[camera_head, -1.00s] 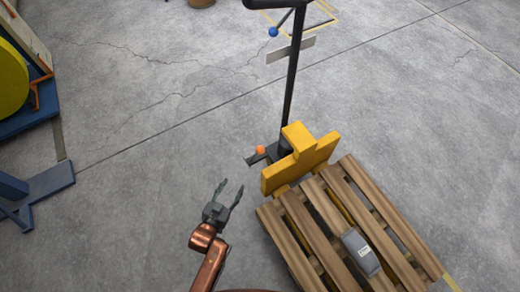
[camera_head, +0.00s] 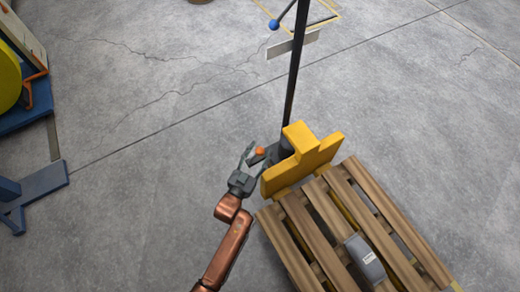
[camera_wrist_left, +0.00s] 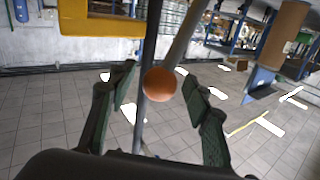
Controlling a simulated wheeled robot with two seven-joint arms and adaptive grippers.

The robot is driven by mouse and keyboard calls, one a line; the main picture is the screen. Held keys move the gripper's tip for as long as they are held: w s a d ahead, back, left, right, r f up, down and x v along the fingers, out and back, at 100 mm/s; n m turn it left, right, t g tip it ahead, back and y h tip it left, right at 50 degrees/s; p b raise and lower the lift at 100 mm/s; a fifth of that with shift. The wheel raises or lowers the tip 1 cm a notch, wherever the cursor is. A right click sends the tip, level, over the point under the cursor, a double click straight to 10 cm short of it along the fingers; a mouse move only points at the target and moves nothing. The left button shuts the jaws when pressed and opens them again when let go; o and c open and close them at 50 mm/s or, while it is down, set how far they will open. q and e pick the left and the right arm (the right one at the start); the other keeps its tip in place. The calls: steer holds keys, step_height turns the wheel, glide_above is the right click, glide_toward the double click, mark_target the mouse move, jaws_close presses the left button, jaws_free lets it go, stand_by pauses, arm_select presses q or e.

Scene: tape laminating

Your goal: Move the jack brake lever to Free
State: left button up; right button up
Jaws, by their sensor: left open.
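The pallet jack has a yellow body (camera_head: 300,163) and a tall black handle post (camera_head: 295,75). A lever with an orange ball knob (camera_head: 260,151) sticks out low at its left side. Another lever with a blue ball knob (camera_head: 274,24) sits high on the post. I cannot read any label showing which lever is the brake. My left gripper (camera_head: 258,158) is open at the orange knob. In the left wrist view the orange knob (camera_wrist_left: 160,84) appears between the two spread fingers (camera_wrist_left: 160,90), with clear gaps on both sides. My right gripper is not in view.
A wooden pallet (camera_head: 285,235) carrying a grey box (camera_head: 365,258) stands at the right, close to my left arm. A blue-framed machine (camera_head: 40,185) stands at the far left. The concrete floor (camera_head: 150,160) between is clear.

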arm_select(q)
steer(key=shift+w+d, duration=0.1)
steer(key=shift+w, duration=0.1)
steer(key=shift+c, duration=0.5)
jaws_close()
